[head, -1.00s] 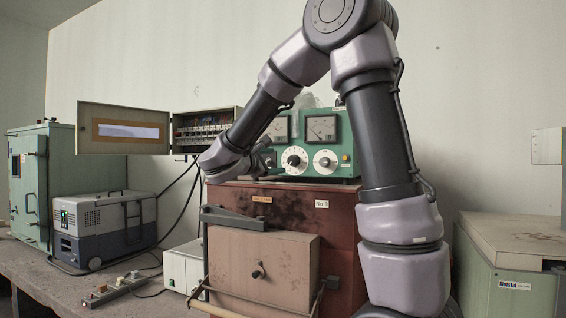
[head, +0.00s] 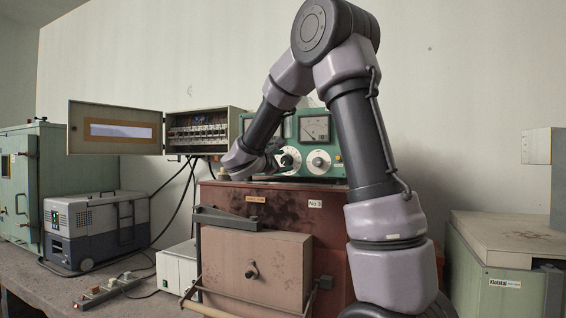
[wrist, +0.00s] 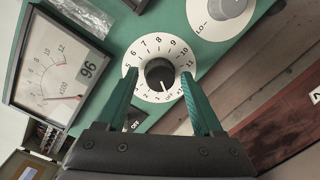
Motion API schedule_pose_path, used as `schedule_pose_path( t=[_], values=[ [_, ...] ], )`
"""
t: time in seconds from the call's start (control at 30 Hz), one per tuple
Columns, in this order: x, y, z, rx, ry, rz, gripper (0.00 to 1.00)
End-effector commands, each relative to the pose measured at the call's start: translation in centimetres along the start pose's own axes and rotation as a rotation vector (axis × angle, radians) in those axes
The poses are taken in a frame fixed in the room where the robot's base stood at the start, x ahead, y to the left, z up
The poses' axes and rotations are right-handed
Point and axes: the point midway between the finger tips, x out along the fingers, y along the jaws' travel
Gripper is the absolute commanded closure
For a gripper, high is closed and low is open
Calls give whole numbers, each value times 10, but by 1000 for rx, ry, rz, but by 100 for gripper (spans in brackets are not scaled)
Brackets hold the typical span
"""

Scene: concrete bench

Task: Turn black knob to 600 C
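The black knob (wrist: 160,74) sits at the middle of a white numbered dial (wrist: 146,47) on a green control box (head: 335,153). In the wrist view its white mark points down and slightly right, near the OFF marking. The 6 is at the dial's upper left. My gripper (wrist: 159,76) is open, its two green fingers on either side of the knob, over the dial. I cannot tell whether they touch the knob. In the head view my gripper (head: 274,158) is at the left dial, which my arm partly covers.
A second dial (head: 319,162) with a light knob is right of the first, marked LO in the wrist view. A meter (wrist: 50,75) is on the left. The box stands on a rust-red furnace (head: 330,212). An open fuse cabinet (head: 205,135) hangs at left.

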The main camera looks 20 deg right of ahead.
Motion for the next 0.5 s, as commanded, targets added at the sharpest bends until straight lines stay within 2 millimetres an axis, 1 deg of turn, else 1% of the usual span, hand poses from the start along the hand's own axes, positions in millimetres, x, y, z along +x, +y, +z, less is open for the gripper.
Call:
schedule_pose_path(
  t=[0.03, 0.07, 0.1, 0.13, 0.17, 0.5],
  values=[
    [0, 0, 0, 0, 0, 0, 55],
    [0, 0, 0, 0, 0, 0, 66],
    [0, 0, 0, 0, 0, 0, 82],
    [0, 0, 0, 0, 0, 0, 93],
    [0, 0, 0, 0, 0, 0, 100],
    [0, 0, 0, 42, 2, -4, 100]
  ],
)
